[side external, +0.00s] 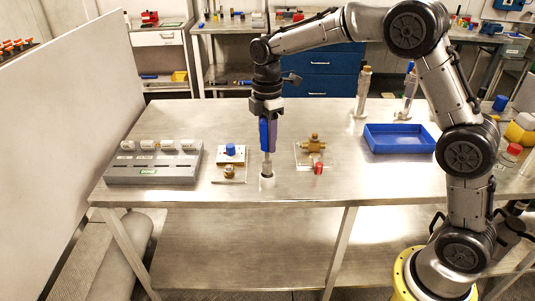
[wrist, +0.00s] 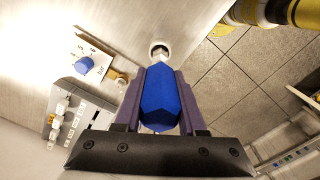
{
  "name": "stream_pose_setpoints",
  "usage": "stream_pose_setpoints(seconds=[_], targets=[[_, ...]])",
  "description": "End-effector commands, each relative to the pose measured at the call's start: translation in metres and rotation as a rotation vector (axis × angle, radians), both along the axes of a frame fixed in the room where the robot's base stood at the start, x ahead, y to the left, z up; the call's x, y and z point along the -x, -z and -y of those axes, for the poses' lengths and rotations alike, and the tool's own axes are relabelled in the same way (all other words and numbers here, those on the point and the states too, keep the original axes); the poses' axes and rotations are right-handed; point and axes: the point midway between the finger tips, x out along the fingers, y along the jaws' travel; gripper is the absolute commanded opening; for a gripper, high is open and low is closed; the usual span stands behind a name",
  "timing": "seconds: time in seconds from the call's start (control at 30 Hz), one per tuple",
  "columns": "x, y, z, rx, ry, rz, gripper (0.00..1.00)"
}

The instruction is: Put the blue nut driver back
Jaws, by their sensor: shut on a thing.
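My gripper (side external: 268,148) points straight down over the front middle of the steel table. It is shut on the blue nut driver (side external: 263,133), with its purple fingers on both sides of the blue handle. The wrist view shows the handle (wrist: 160,103) between the fingers (wrist: 160,78). The driver is about upright. Its metal lower end (side external: 267,166) points down at a small white round holder (side external: 267,182) near the table's front edge. The wrist view also shows the holder (wrist: 158,47) around the tip. I cannot tell how deep the tip sits in it.
Left of my gripper are a white block with a blue knob (side external: 231,150) and a grey rack (side external: 150,166) with white caps. Right are a brass valve (side external: 313,145) with a red cap (side external: 318,168) and a blue tray (side external: 400,140). Bare table lies between.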

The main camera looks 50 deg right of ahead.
Motion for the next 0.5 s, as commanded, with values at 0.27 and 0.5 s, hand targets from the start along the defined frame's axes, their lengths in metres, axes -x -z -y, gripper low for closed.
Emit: stream_pose_setpoints(seconds=[0.27, 0.5], targets=[[0.0, 0.033, 0.0, 0.0, 0.001, -0.002, 0.0], [0.0, 0.04, 0.0, 0.0, 0.002, 0.001, 0.0]])
